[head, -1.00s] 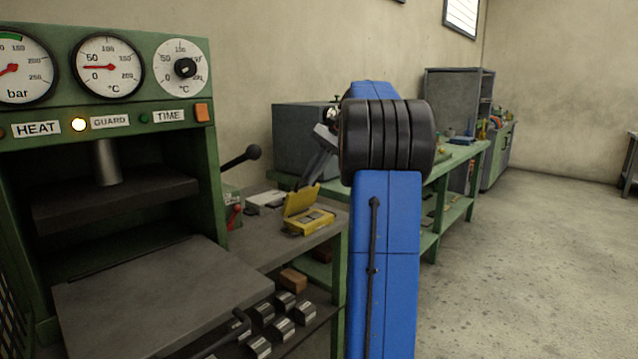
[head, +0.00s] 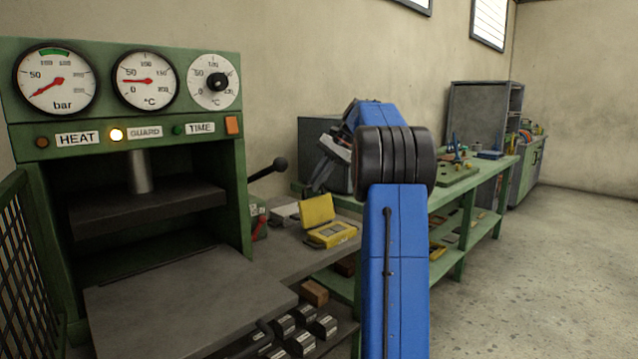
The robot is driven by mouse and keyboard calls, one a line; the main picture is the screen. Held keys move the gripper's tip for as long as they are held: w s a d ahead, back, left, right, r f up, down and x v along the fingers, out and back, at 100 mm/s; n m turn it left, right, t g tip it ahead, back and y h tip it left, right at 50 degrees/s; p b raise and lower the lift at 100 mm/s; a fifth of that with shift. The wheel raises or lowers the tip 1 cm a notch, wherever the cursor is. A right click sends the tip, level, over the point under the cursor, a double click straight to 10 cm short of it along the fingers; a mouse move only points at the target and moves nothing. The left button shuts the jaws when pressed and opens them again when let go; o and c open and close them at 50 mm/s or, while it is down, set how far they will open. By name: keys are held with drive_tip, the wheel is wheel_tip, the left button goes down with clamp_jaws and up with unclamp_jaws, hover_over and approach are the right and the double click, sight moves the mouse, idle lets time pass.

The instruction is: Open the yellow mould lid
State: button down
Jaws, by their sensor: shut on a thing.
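The yellow mould (head: 331,236) sits on the grey bench top beside the press. Its yellow lid (head: 317,211) stands raised at the back of the mould, steeply tilted, with the inside of the base showing. My gripper (head: 318,190) is at the lid's upper edge, coming down from above, and is shut on the lid. The fingertips are small and dark here, so the exact contact is hard to see. My blue arm stands in front, to the right of the mould.
The green press (head: 125,180) with its grey platen table is at the left. A black-knobbed lever (head: 279,164) sticks out beside it. A green workbench (head: 470,195) runs behind; the floor at right is clear.

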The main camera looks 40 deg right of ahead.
idle(0.4)
drive_tip(key=c, duration=1.8)
unclamp_jaws()
drive_tip(key=shift+w, duration=0.1)
drive_tip(key=shift+c, duration=0.2)
drive_tip(key=v, duration=1.7)
drive_tip(key=shift+d+r, duration=0.1)
drive_tip(key=shift+r, duration=0.05)
